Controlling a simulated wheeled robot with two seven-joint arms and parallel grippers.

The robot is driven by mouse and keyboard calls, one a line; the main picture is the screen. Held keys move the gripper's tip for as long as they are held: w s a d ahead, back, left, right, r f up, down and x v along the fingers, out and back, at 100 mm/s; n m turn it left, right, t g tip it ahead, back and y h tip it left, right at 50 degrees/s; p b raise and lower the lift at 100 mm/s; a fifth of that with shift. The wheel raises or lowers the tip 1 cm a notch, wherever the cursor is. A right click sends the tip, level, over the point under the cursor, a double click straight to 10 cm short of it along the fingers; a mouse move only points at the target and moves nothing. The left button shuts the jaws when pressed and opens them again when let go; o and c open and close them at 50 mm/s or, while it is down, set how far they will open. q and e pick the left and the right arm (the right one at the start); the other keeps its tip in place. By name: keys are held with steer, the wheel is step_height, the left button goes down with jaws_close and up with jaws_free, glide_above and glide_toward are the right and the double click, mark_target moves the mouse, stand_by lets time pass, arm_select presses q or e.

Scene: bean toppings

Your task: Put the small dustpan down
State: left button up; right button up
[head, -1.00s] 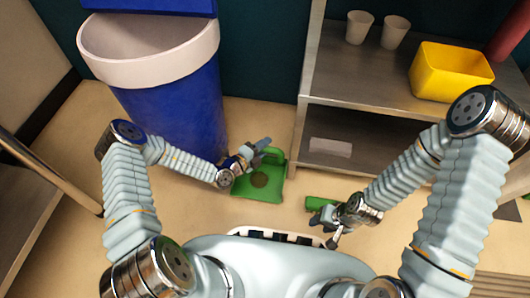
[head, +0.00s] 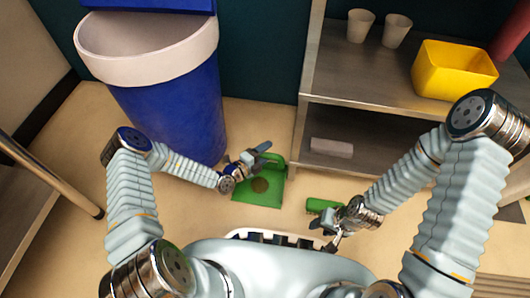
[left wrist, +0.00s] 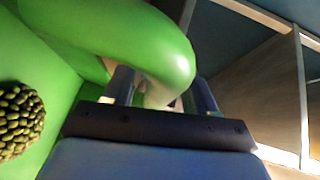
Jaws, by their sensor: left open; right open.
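The small green dustpan (head: 264,194) lies on the floor between the blue bin and the shelf, with a dark green clump of beans (head: 260,185) in its pan. My left gripper (head: 262,150) is at its handle end. In the left wrist view the fingers (left wrist: 162,90) stand apart on either side of the green handle (left wrist: 150,45), and the beans (left wrist: 18,120) show at the left. I cannot tell whether a finger touches the handle. My right gripper (head: 322,224) is low beside a green brush (head: 321,205) on the floor, its fingers partly blurred together.
A large blue bin (head: 175,110) with a pale rim stands behind my left arm. A metal shelf (head: 385,75) at the right holds two cups (head: 360,25) and a yellow container (head: 453,70). A pale block (head: 331,148) lies on its lower level. Floor is clear around the dustpan's front.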

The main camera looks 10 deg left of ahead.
arm_select(q)
steer(key=shift+s+a+r, duration=0.1)
steer(key=shift+r, duration=0.1)
steer(key=p+v, duration=0.2)
steer(key=v, duration=0.9)
steer(key=shift+s+a+p, duration=0.2)
steer(key=shift+s+p, duration=0.05)
steer(key=shift+p, duration=0.05)
